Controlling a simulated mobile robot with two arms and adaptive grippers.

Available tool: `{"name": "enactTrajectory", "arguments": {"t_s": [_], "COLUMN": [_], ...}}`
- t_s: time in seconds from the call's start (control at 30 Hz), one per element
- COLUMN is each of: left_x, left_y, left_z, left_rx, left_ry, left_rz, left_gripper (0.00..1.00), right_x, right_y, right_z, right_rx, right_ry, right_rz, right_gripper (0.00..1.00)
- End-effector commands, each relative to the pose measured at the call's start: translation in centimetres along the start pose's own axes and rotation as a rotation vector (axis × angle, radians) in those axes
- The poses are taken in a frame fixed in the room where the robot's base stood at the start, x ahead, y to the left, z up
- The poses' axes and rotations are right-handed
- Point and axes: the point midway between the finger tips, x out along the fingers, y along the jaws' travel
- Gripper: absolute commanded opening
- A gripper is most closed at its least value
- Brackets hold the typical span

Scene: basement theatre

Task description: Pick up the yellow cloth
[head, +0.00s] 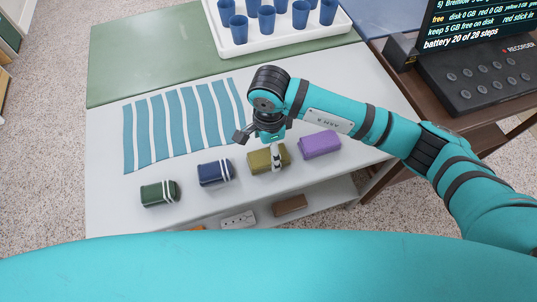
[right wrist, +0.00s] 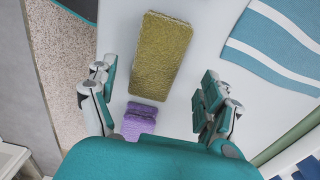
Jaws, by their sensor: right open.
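The yellow cloth (head: 262,162) is a folded olive-yellow bundle on the pale table, between a navy cloth (head: 214,173) and a purple cloth (head: 320,145). In the right wrist view the yellow cloth (right wrist: 160,52) lies ahead of the fingers, with the purple cloth (right wrist: 138,118) between them lower down. My right gripper (head: 259,144) is open above the table by the yellow cloth, and one finger hides part of it. The right wrist view shows its spread fingers (right wrist: 153,84) with nothing held. My left gripper is not in view.
A dark green striped cloth (head: 158,194) lies at the left of the row. A flat teal-and-white striped cloth (head: 180,125) lies behind. A white tray (head: 275,45) with several blue cups stands at the back. A brown table with a recorder (head: 480,80) is at right.

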Motion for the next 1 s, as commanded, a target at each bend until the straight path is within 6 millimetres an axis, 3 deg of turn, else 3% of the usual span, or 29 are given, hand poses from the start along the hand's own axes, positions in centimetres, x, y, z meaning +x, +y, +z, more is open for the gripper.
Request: {"name": "enactTrajectory", "arguments": {"t_s": [0.1,0.23,0.53,1.0], "left_x": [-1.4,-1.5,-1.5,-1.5], "left_y": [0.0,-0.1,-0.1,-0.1], "left_z": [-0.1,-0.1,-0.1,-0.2], "left_rx": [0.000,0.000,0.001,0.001], "left_ry": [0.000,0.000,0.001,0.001], "left_rz": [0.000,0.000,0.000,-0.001], "left_gripper": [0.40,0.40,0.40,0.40], "right_x": [1.6,3.4,4.1,4.0], "right_y": [0.6,0.4,0.4,0.4], "right_z": [0.4,0.3,0.3,0.3], "right_rx": [0.002,0.003,0.001,0.001], "right_ry": [-0.001,-0.001,-0.002,-0.002], "right_rz": [0.007,0.003,0.000,0.000], "right_gripper": [0.83,0.83,0.83,0.23]}}
